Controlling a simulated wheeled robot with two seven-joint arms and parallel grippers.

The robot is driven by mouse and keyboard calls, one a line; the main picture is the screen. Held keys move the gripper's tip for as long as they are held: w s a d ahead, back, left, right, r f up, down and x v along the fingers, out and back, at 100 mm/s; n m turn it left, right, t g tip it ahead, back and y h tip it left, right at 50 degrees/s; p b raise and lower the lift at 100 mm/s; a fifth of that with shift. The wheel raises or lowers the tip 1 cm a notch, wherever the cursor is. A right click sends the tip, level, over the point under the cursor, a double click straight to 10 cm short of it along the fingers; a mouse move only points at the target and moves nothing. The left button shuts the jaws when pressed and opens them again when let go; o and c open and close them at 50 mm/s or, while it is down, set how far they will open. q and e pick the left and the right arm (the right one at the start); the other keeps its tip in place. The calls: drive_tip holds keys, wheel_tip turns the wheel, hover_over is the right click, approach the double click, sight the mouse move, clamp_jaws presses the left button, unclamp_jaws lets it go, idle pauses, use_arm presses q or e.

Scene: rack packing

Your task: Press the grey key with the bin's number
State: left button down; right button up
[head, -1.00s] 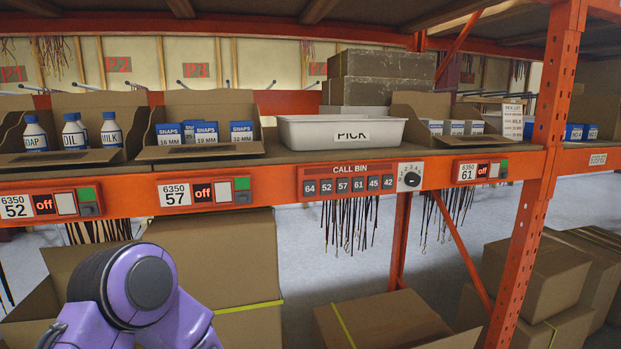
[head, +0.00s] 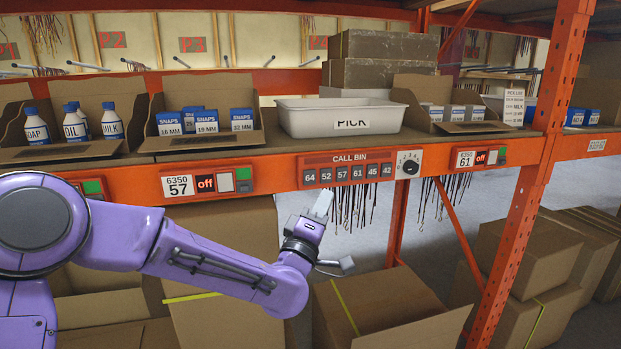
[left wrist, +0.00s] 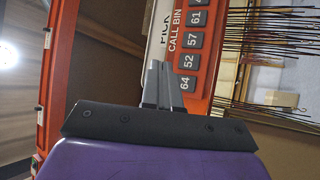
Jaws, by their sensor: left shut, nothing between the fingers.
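The call-bin panel (head: 345,158) on the orange beam has a row of grey keys reading 64 (head: 310,177), 52 (head: 326,175), 57 (head: 342,174), 61 (head: 357,172), 45 (head: 372,170) and 42 (head: 387,169). My left gripper (head: 324,197) is shut and empty, its tips pointing up just below the 52 key. In the left wrist view the shut fingers (left wrist: 160,66) reach toward the panel beside the 64 key (left wrist: 185,84) and 52 key (left wrist: 188,62); contact cannot be told. My right gripper is not in view.
A white PICK tray (head: 340,119) stands above the panel. A dial (head: 407,164) is at its right end. Bin label 57 (head: 178,186) and label 61 (head: 465,159) sit on the beam. A small list card (head: 514,107) stands at right. Cardboard boxes (head: 385,305) lie below.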

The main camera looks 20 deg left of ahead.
sight(310, 178)
use_arm(q)
drive_tip(key=shift+w+a+p, duration=0.3)
drive_tip(key=shift+w+a, duration=0.5)
drive_tip(key=shift+w, duration=0.45)
drive_tip(key=shift+w+a+p, duration=0.25)
drive_tip(key=shift+w+a, duration=0.6)
drive_tip(key=shift+w, duration=0.35)
drive_tip(key=shift+w+a+p, duration=0.3)
drive_tip(key=shift+w+a, duration=0.5)
drive_tip(key=shift+w, duration=0.45)
drive_tip(key=shift+w+a, duration=0.25)
drive_tip(key=shift+w, duration=0.05)
drive_tip(key=shift+w+a, duration=0.2)
drive_tip(key=shift+w, duration=0.15)
drive_tip(key=shift+s+b, duration=0.1)
drive_tip(key=shift+b, duration=0.2)
drive_tip(key=shift+s+d, duration=0.45)
drive_tip(key=shift+s, duration=0.15)
